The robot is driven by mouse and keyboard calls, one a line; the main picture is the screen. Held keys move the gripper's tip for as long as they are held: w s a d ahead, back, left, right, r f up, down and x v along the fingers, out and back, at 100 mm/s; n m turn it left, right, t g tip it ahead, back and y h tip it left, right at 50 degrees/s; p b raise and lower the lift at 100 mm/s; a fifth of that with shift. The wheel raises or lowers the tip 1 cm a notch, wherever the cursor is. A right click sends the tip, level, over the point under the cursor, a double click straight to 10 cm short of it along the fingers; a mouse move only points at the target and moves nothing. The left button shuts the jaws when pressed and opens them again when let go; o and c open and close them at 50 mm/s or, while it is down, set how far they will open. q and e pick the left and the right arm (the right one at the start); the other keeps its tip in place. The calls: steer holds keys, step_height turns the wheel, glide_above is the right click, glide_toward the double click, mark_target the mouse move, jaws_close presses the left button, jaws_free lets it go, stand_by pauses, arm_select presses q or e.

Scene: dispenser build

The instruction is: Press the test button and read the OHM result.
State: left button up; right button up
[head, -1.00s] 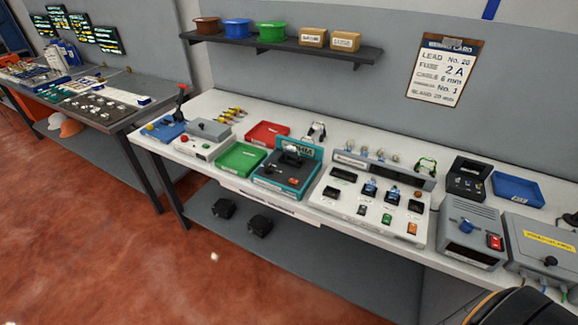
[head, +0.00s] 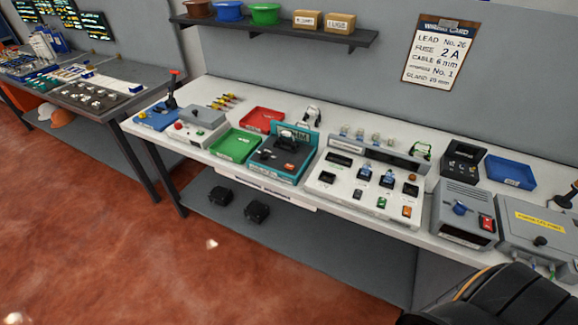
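A teal and dark device (head: 276,170) stands mid-bench with an upright teal plate behind it; the plate's lettering seems to end in "HM" but is partly covered by a black part. A small orange-red spot (head: 289,166), perhaps a button, shows on its top. I cannot read any result. A white panel (head: 335,200) to its right carries dark displays and several switches, including a green one (head: 382,203) and an orange one (head: 407,211). I cannot tell which control is the test button. Neither gripper is in view.
A grey box with a blue knob and red switch (head: 486,222) and a grey enclosure (head: 545,240) stand at the right. Green (head: 234,158), red (head: 262,112) and blue (head: 512,184) trays lie on the bench. A work card (head: 440,52) hangs on the wall. Red floor in front is clear.

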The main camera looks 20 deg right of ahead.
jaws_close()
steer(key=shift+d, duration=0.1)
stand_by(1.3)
